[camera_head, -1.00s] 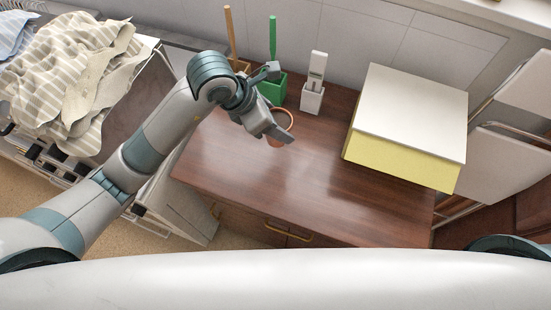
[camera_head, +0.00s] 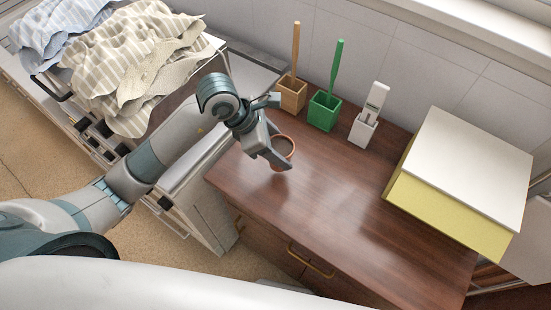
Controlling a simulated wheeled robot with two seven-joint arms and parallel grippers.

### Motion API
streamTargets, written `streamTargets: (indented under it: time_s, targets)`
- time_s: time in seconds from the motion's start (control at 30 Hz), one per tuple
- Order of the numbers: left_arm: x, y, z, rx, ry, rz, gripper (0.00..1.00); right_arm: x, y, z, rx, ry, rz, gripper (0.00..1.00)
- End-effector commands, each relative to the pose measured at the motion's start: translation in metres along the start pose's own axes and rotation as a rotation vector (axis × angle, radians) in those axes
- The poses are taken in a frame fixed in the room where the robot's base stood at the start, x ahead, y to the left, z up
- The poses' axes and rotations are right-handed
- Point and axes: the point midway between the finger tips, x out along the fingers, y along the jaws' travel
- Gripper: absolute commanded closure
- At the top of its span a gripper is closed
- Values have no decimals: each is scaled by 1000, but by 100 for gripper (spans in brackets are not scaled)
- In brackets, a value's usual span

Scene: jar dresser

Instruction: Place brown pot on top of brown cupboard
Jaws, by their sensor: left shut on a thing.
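The brown pot (camera_head: 284,145) is a small round reddish-brown vessel at the left part of the brown cupboard's top (camera_head: 325,207). My left gripper (camera_head: 277,157) is shut on the pot, and its fingers hide part of it. The pot is over the wooden top; whether it touches the surface I cannot tell. The cupboard has a dark reddish wood top and a front with a brass handle. My right gripper is not in view.
Behind the pot stand a wooden holder (camera_head: 291,94), a green holder (camera_head: 324,112) and a white holder (camera_head: 363,130), each with an upright item. A white and yellow box (camera_head: 462,170) covers the right end. Striped cloth (camera_head: 135,62) lies at the left. The middle top is clear.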

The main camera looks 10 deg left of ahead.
Motion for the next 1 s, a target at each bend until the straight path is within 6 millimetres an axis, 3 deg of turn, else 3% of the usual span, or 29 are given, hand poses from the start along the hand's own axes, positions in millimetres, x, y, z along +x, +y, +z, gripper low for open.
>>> streamTargets:
  time_s: [0.13, 0.47, 0.8, 1.0]
  targets:
    - [1, 6, -11, 0, -1, 1, 72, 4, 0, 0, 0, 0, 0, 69]
    - [1, 6, -12, 1, -2, 1, 72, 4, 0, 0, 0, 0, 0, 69]
    - [31, 6, -30, 0, -1, -1, 72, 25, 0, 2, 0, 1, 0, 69]
    - [36, 6, -32, 1, -1, 0, 72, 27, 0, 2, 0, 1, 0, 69]
